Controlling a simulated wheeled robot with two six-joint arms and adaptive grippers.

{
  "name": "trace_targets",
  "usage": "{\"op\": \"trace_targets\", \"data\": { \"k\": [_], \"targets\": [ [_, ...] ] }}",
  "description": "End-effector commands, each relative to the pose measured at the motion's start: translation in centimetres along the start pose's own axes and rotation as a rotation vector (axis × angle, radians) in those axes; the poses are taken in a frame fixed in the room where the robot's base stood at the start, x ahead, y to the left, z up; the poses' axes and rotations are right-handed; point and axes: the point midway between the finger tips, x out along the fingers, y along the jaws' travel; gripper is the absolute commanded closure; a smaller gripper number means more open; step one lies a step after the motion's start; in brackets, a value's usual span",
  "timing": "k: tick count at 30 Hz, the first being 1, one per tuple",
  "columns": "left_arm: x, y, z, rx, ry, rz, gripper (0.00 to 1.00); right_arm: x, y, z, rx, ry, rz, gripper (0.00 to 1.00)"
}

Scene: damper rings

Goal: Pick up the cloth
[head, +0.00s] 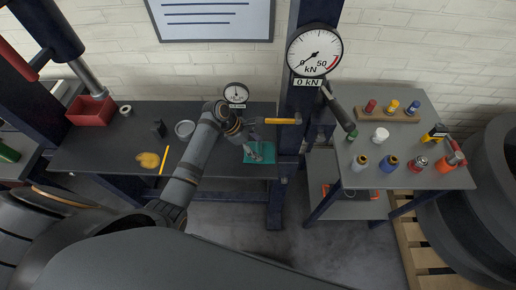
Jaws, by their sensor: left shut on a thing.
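The cloth (268,158) looks like a flat teal square at the right end of the dark workbench (95,150). My left gripper (257,154) reaches down over it, with the arm coming up from the lower middle and bending right. The fingertips end at the middle of the cloth and are shut on it. The fingers hide part of the cloth; I cannot tell whether it is clear of the bench. My right gripper is not in view.
An orange-handled tool (283,121) lies close beside my left wrist. A dial gauge (236,93) stands behind it. A yellow patch (148,160), a ring (185,128) and a red bin (91,110) are to the left. A post bears a force gauge (314,50). The right table (405,175) holds several bottles.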

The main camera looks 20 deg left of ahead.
Motion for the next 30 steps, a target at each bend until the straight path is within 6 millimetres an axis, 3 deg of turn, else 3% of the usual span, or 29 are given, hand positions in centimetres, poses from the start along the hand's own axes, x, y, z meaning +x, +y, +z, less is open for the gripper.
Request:
{"op": "trace_targets", "data": {
  "k": [7,14,18,23,30],
  "targets": [
    [-2.5,0.1,1.6,0.005,-0.001,0.006,0.59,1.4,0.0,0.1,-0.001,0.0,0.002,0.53],
    [-9.2,-4.2,2.1,0.009,0.009,0.005,0.59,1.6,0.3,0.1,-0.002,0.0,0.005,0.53],
    [-12.0,-7.8,0.9,0.005,0.014,-0.001,0.59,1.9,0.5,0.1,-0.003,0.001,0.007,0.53],
    [-13.8,-10.0,0.5,0.003,0.01,-0.005,0.59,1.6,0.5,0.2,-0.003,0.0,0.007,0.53],
    [-15.0,-11.1,0.2,0.002,0.004,0.001,0.59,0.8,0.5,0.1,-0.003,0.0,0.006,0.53]
  ]
}}
